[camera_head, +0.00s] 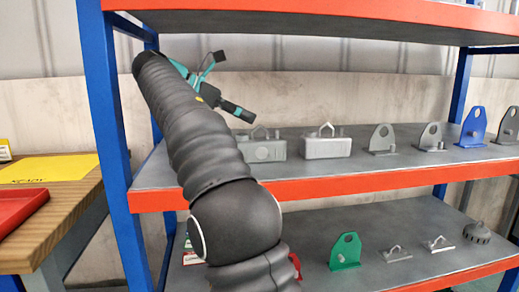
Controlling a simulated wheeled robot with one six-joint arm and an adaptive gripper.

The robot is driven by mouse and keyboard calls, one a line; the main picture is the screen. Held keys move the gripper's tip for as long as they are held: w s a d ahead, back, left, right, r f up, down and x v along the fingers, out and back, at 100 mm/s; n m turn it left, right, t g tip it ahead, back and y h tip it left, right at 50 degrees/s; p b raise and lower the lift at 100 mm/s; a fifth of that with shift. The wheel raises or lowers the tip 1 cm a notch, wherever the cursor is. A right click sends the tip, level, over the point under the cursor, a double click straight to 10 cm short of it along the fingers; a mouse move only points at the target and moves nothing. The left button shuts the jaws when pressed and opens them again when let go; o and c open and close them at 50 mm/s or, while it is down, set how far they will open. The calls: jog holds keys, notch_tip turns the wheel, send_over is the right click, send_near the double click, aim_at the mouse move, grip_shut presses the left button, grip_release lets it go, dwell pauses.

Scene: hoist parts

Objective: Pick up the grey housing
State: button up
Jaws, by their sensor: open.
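Two grey box-shaped housings stand side by side on the middle shelf. The left grey housing (265,151) has a round mark on its front, and its left part is close to my arm in the picture. The right grey housing (327,147) is lighter and has a loop on top. I cannot tell which one the task names. My gripper (232,87) is open and empty, above the shelf and up to the left of both housings. My dark arm crosses in front of the shelf's left part.
The middle shelf (330,190) also holds grey brackets (382,139) and a blue bracket (474,128) to the right. The top shelf (330,18) hangs overhead. A blue post (105,130) stands left. A green bracket (345,251) is on the lower shelf.

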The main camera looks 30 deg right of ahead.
aim_at(260, 125)
jog(key=shift+w+f+x, duration=0.1)
jog(key=shift+f+x, duration=0.05)
jog(key=shift+x, duration=1.35)
jog(key=shift+w+f+x, duration=0.1)
jog(key=shift+x, duration=1.35)
jog(key=shift+a, duration=0.2)
grip_shut()
